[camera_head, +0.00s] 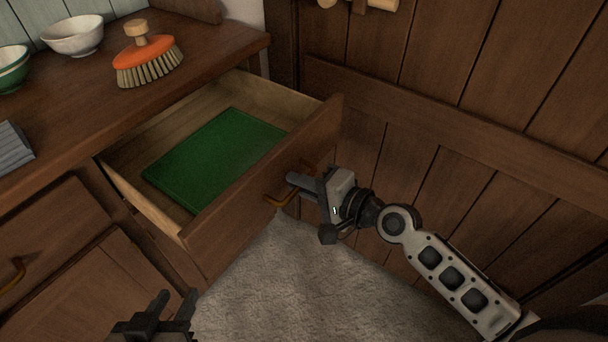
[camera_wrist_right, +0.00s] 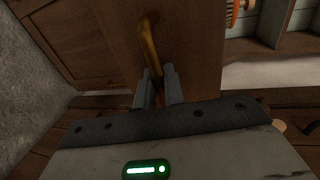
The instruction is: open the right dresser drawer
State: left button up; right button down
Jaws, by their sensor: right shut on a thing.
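The right dresser drawer (camera_head: 235,215) stands pulled out from the dresser in the head view. Its inside is visible, with a green flat item (camera_head: 215,157) lying on its floor. My right gripper (camera_head: 290,190) is shut on the brass drawer handle (camera_head: 276,201) at the drawer's front. In the right wrist view the handle (camera_wrist_right: 149,45) runs down between the two fingers (camera_wrist_right: 158,85). My left gripper (camera_head: 168,309) is at the bottom of the head view, with its two fingers apart, empty and away from the drawer.
On the dresser top (camera_head: 75,110) are an orange brush (camera_head: 146,60), a white bowl (camera_head: 73,36), a green bowl (camera_head: 12,68) and a grey ribbed item (camera_head: 13,146). A closed left drawer (camera_head: 55,230) is beside the open one. A wood-panelled wall (camera_head: 450,110) stands close at the right.

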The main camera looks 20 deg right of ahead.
pick_arm(q)
jog(key=shift+s+d, duration=0.1)
jog(key=shift+d, duration=0.05)
pick_arm(e)
jog(key=shift+s+d, duration=0.15)
jog(key=shift+s, duration=0.05)
jog(key=c, duration=1.6)
grip_release()
jog(key=shift+c, duration=0.2)
jog(key=shift+d, duration=0.1)
